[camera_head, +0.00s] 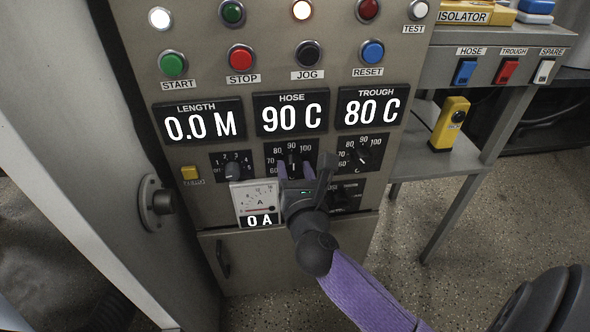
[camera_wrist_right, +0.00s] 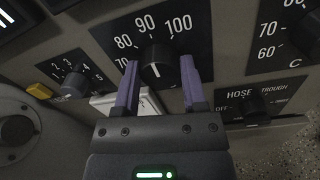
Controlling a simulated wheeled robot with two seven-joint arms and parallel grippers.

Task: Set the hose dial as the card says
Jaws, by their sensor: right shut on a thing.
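My right gripper (camera_head: 296,172) is shut on this knob. In the right wrist view its purple fingers (camera_wrist_right: 161,86) stand on either side of the knob. My left gripper is not in view. I cannot make out a card in either view.
The trough dial (camera_head: 362,156) is close on the right, under a trough display (camera_head: 370,107) reading 80 C. A smaller numbered dial (camera_head: 233,170) is on the left. A meter (camera_head: 256,202) reading 0 A and a hose/trough selector (camera_wrist_right: 256,108) sit below. Buttons fill the panel's top.

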